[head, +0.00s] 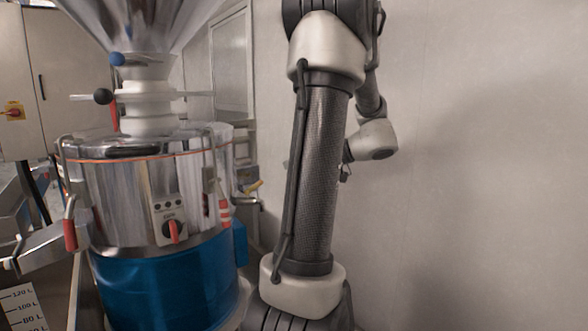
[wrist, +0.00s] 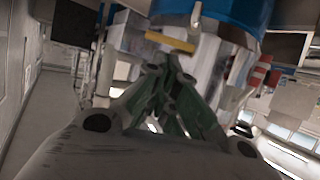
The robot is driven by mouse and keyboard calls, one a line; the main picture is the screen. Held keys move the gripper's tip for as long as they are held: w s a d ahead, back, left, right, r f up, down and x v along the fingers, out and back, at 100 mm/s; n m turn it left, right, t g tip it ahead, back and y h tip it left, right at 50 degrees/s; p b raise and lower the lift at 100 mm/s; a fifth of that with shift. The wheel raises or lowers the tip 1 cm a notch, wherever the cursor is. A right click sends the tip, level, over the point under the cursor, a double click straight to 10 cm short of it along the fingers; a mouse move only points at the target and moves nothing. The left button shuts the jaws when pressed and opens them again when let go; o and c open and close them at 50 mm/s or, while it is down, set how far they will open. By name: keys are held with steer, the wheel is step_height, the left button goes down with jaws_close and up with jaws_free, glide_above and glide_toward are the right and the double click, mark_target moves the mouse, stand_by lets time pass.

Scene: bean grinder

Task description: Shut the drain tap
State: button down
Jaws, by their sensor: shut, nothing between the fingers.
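The drain tap has a yellow handle (head: 253,188), seen at the right side of the grinder in the head view, just above a short metal outlet pipe (head: 246,201). In the wrist view the yellow handle (wrist: 170,41) is a bar slanting slightly down to the right, just beyond my fingertips. My gripper (wrist: 165,63) is shut and empty, its fingers pointing at the handle. I cannot tell whether they touch it. In the head view my arm hides most of the gripper.
The grinder has a steel drum (head: 125,200) over a blue base (head: 165,285), with a red-knobbed switch (head: 172,231) in front. A plain wall (head: 480,170) stands right of my arm.

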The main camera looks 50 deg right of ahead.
mark_target(259, 183)
steer(key=x, duration=1)
steer(key=w+n+g+y, duration=0.1)
steer(key=w+n+y, duration=0.1)
steer(key=n+y, duration=0.1)
steer(key=shift+w+a+g, duration=0.1)
steer(key=shift+w+g, duration=0.15)
steer(key=shift+g, duration=0.15)
